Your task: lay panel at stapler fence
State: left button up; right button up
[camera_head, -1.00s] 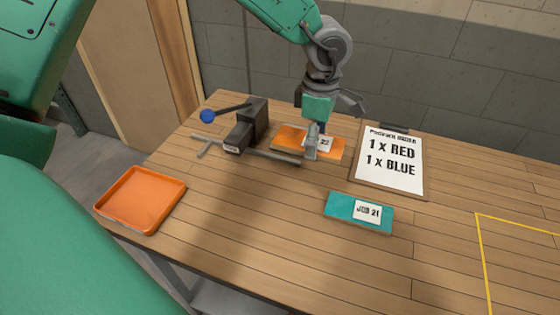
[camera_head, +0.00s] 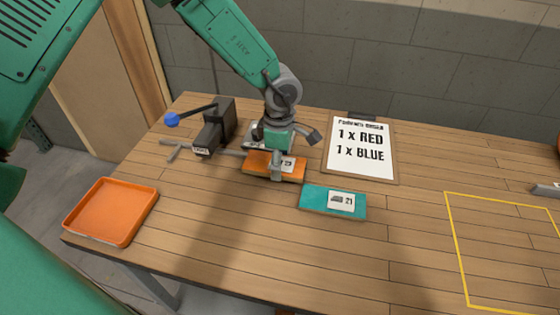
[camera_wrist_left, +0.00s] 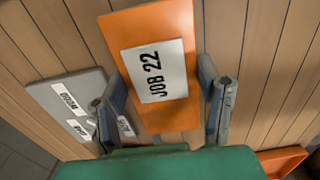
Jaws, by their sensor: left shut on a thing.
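The orange panel (camera_head: 257,169) with a white "JOB 22" label is in my left gripper (camera_head: 277,170). The left wrist view shows the orange panel (camera_wrist_left: 170,25) between the two fingers (camera_wrist_left: 165,100), which are shut on it. I cannot tell whether it touches the bench. The dark stapler (camera_head: 214,128), with a blue-knobbed lever, stands to its left. The grey fence bar (camera_head: 232,153) runs from the stapler's foot towards the panel, and the gripper partly hides that area. My right gripper is not in view.
A teal panel (camera_head: 312,198) lies just right of the orange panel. A clipboard (camera_head: 361,150) reads "1 x RED, 1 x BLUE". A grey labelled piece (camera_wrist_left: 60,95) lies behind the orange panel. An orange tray (camera_head: 108,210) is front left. A yellow outline (camera_head: 455,245) marks clear bench at right.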

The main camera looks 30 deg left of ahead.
pick_arm(q)
jog(key=shift+d+r, duration=0.1)
jog(key=shift+d, duration=0.2)
jog(key=shift+s+d+f, duration=0.1)
jog(key=shift+f, duration=0.15)
jog(key=o, duration=1.6)
jog(key=shift+f, duration=0.15)
jog(key=shift+a, duration=0.3)
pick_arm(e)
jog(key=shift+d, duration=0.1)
pick_arm(q)
notch_tip(320, 180, up, 13)
jog(key=shift+f, duration=0.1)
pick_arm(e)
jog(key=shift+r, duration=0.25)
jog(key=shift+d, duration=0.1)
